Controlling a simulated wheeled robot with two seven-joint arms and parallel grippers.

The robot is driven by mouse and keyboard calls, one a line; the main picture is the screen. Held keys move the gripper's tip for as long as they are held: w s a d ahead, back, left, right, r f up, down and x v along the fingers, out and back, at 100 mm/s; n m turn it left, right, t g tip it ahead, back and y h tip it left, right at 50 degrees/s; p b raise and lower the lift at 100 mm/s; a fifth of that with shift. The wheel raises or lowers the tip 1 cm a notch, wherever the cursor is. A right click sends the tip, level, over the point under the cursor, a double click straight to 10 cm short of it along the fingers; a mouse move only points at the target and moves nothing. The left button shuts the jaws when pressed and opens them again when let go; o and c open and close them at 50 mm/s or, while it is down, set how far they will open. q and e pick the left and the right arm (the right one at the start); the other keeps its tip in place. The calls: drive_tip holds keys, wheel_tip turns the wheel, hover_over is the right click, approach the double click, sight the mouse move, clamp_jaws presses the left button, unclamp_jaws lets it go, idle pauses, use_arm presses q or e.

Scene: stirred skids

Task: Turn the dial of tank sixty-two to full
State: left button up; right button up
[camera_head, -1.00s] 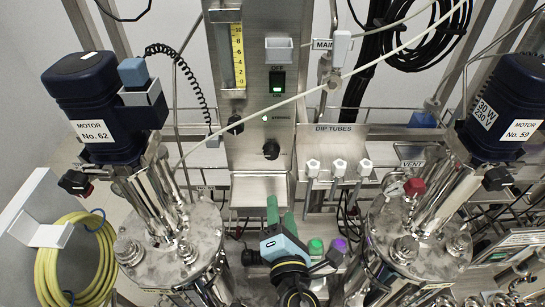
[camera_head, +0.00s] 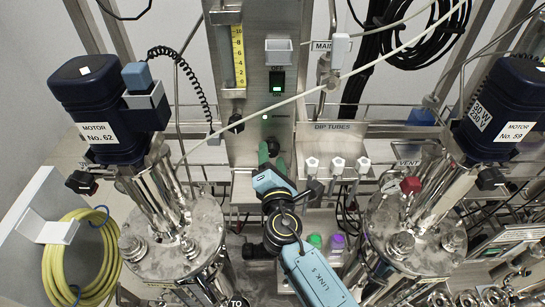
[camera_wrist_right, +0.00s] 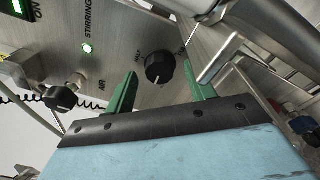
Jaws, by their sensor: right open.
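The motor (camera_head: 110,110) labelled No. 62 stands above a steel tank (camera_head: 175,240) at the left. A black knob (camera_head: 82,182) sticks out at the motor's lower left. Another black dial (camera_wrist_right: 159,67) is on the steel centre panel, near a "HALF" marking and below a lit green light and the word STIRRING. My right gripper (camera_head: 271,157) is open in front of this panel dial and partly hides it in the head view. In the right wrist view the dial shows between the green fingers, ahead of their tips. My left gripper is out of view.
White dip tube valves (camera_head: 338,163) stand to the right. The No. 59 motor (camera_head: 505,110) and tank are at the far right. A pale hose (camera_head: 320,88) crosses the panel.

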drive_tip(key=shift+w, duration=0.2)
drive_tip(key=shift+c, duration=0.2)
drive_tip(key=c, duration=0.9)
drive_tip(key=m+b, duration=0.1)
drive_tip(key=b, duration=0.1)
drive_tip(key=m+b, duration=0.2)
drive_tip(key=shift+f, duration=0.25)
drive_tip(key=shift+c, duration=0.2)
drive_tip(key=shift+r+m+t+b, duration=0.1)
drive_tip(key=shift+m+t+b, duration=0.2)
drive_tip(key=shift+m+b, duration=1.8)
drive_tip(key=o, duration=1)
